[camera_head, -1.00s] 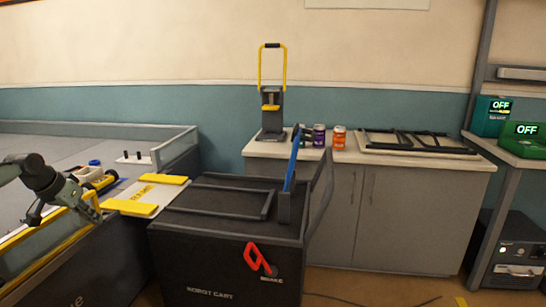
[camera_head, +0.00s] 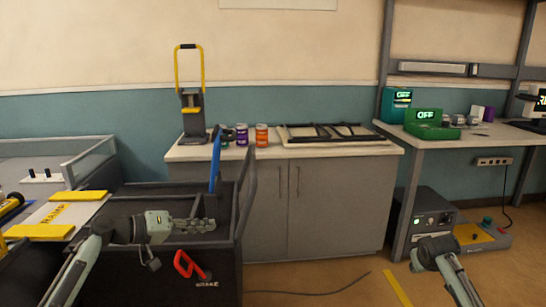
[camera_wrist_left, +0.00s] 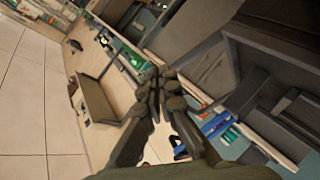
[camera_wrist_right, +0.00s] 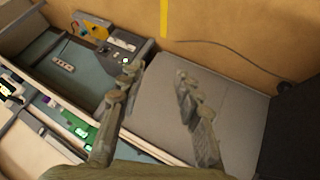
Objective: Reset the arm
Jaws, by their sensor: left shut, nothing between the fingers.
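My left arm reaches in from the lower left of the head view. Its gripper (camera_head: 208,225) is in front of the dark robot cart (camera_head: 140,192) and points right. In the left wrist view the left fingers (camera_wrist_left: 160,84) meet at the tips with nothing between them. Part of my right arm (camera_head: 440,254) shows at the lower right of the head view, over the floor; its fingertips cannot be made out there. In the right wrist view the right fingers (camera_wrist_right: 157,86) stand well apart and empty.
A red brake handle (camera_head: 187,265) and an upright blue lever (camera_head: 215,162) are on the cart. A grey cabinet (camera_head: 310,208) stands behind, holding jars and a dark frame. A workbench (camera_head: 470,133) is at right, with a box (camera_head: 424,218) beneath. Open floor lies between.

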